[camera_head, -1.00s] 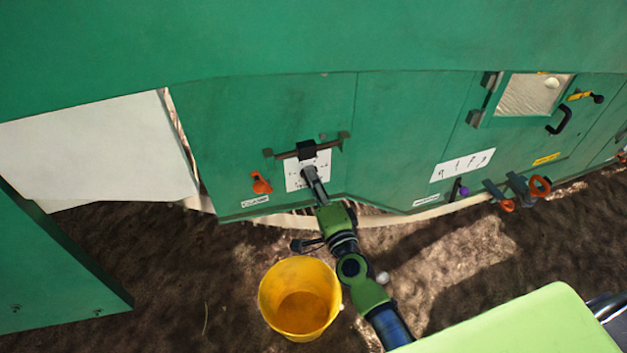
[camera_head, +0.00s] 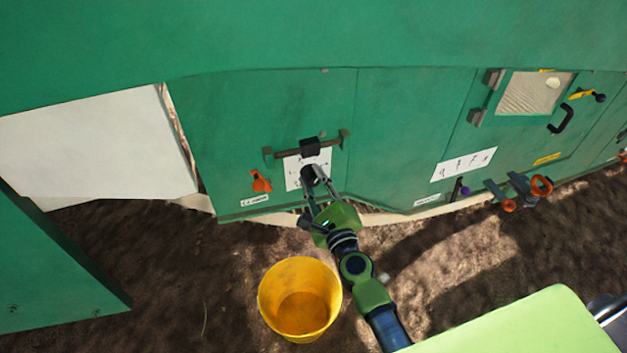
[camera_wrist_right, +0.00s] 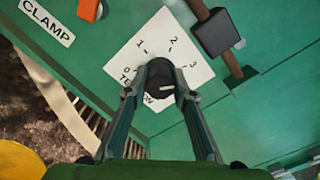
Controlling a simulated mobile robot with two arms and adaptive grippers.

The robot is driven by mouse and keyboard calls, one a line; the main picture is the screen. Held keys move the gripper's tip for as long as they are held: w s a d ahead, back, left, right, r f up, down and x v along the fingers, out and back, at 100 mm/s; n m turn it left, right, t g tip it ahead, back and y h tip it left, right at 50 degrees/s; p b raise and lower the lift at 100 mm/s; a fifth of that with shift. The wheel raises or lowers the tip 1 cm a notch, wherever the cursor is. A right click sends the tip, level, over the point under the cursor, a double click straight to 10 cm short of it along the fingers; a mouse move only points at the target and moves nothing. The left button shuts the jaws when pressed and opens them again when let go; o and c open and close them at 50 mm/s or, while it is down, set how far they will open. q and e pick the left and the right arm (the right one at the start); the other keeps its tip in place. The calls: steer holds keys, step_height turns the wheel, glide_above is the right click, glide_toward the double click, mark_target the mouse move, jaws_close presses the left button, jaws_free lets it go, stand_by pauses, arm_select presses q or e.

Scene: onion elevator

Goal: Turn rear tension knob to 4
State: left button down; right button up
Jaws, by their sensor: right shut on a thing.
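The dark tension knob (camera_head: 308,174) stands out from a white dial plate (camera_head: 292,174) on the green machine side. In the right wrist view the knob (camera_wrist_right: 160,72) sits between the fingertips of my right gripper (camera_wrist_right: 158,88), one finger on each side and shut on it. The plate (camera_wrist_right: 190,42) shows the marks 0, 1, 2 and 3 there. The 4 is not visible, and its label is partly covered by the knob and fingers. I cannot tell which mark the knob points to. My right gripper (camera_head: 314,181) comes from below. My left gripper is out of view.
A dark sliding block (camera_head: 309,147) on a bar sits just above the plate. An orange clamp knob (camera_head: 261,182) is to its left. A yellow bucket (camera_head: 300,330) stands on the soil below, close to my right arm. Another dial plate (camera_head: 464,164) is to the right.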

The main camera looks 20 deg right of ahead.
steer(key=m, duration=0.4)
steer(key=shift+m, duration=1.4)
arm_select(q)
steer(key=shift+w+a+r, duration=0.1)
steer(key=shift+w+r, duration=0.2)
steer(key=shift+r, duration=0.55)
arm_select(e)
steer(key=shift+m, duration=0.9)
steer(key=o, duration=1.1)
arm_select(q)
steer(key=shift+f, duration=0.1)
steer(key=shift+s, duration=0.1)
